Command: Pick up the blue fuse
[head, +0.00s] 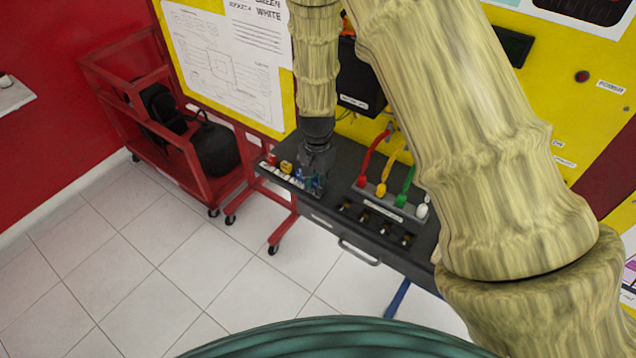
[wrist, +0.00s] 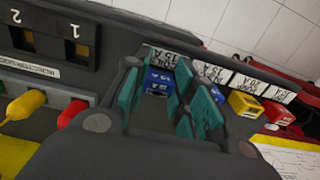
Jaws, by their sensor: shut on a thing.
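The blue fuse (wrist: 159,79) sits between the teal fingers of my gripper (wrist: 165,100) in the wrist view, with its white label beside it. The fingers are shut on it, and their pads hide part of its sides. A second blue piece (wrist: 216,93) shows just outside the right finger. In the head view my gripper (head: 313,182) points down at the front of the dark shelf, and its fingers largely hide the held fuse. I cannot tell whether the fuse is clear of its place.
A yellow fuse (head: 286,167) and a red fuse (head: 271,159) stand left of my gripper in the labelled row. Coloured plugs with cables, including a red one (head: 362,181), stand to the right on the dark shelf (head: 345,155). A red cart (head: 190,160) is at the left.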

